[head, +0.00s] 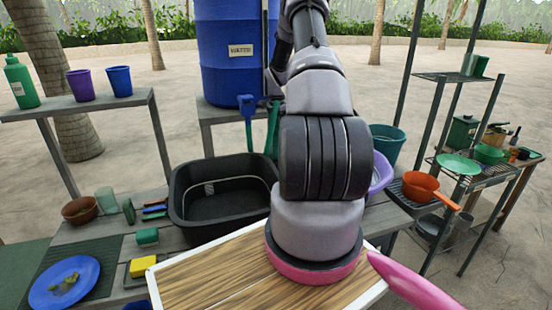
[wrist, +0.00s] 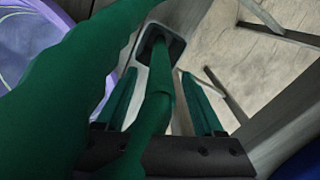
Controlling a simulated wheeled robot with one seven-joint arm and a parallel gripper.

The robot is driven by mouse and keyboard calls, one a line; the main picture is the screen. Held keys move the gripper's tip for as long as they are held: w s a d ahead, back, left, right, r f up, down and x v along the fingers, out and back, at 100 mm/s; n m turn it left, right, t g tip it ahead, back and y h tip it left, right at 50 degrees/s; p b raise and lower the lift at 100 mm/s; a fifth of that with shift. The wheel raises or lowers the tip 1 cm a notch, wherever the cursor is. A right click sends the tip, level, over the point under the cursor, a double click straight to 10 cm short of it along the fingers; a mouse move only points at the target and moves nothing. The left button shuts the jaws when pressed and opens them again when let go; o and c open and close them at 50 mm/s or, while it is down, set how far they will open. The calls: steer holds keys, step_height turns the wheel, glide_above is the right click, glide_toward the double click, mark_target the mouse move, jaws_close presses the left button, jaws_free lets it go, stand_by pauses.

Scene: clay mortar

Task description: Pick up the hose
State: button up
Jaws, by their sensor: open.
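The green hose (wrist: 75,75) fills the left of the wrist view, very close to the camera. A narrower green length (wrist: 157,95), which looks like part of the same hose, runs between the fingers to a dark rectangular fitting (wrist: 178,50). My gripper (wrist: 163,88) is open, with a finger on each side of this length. I cannot tell whether either finger touches it. In the head view a green strip (head: 272,130), probably the hose, shows beside my arm; my gripper is hidden behind the arm there.
A blue water barrel (head: 232,75) stands at the back, with a blue tool (head: 247,112) in front. A black basin (head: 196,222) lies left of my arm. A purple bowl (head: 380,174) and teal bucket (head: 388,143) are close on the right.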

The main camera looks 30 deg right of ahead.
mark_target(276, 140)
step_height(276, 140, down, 4)
steer(key=shift+a, duration=0.1)
jaws_close()
step_height(276, 140, up, 20)
stand_by(1.0)
